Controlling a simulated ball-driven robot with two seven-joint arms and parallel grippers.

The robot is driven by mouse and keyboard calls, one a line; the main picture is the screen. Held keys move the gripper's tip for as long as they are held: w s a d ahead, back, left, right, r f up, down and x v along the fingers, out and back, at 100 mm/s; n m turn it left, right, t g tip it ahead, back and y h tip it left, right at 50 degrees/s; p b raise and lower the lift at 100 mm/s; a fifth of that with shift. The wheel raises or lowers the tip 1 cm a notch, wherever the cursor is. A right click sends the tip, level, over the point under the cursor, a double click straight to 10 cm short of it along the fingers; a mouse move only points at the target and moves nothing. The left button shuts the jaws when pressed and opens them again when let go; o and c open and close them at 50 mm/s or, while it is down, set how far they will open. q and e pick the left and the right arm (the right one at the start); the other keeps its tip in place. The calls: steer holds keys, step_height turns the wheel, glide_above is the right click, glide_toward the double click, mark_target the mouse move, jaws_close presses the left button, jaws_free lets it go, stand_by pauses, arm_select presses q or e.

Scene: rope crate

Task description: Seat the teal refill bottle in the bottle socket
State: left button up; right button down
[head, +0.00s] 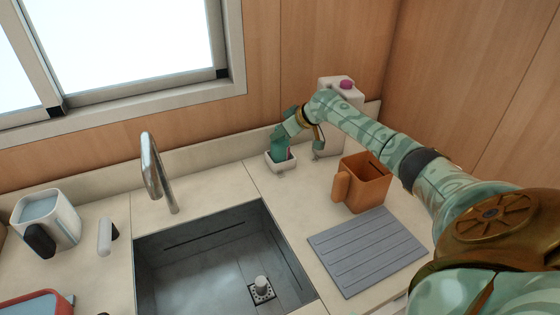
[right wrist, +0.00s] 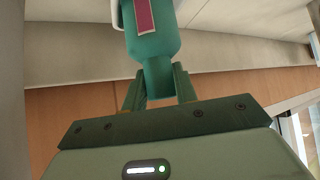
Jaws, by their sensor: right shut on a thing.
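The teal refill bottle (right wrist: 150,45) has a magenta label and fills the top middle of the right wrist view. My right gripper (right wrist: 158,88) is shut on its narrow neck. In the head view the bottle (head: 279,150) is small and partly covered by my gripper (head: 285,138). It stands at the small white bottle socket (head: 281,168) on the counter, left of the white dispenser. White edges of the socket show beside the bottle in the wrist view. I cannot tell whether the bottle rests fully on the socket's floor. My left gripper is out of view.
An orange mug (head: 368,188) and a grey ribbed mat (head: 368,250) lie right of the sink (head: 160,270). A white dispenser (head: 330,92) with a magenta top stands behind my right forearm. The faucet (head: 152,170) rises left of the socket. A white jug (head: 58,218) stands far left.

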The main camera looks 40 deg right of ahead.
steer(key=shift+f, duration=0.15)
steer(key=c, duration=1)
jaws_free()
steer(key=shift+s, duration=0.1)
steer(key=p+v, duration=0.2)
steer(key=v, duration=0.5)
steer(key=shift+s, duration=0.1)
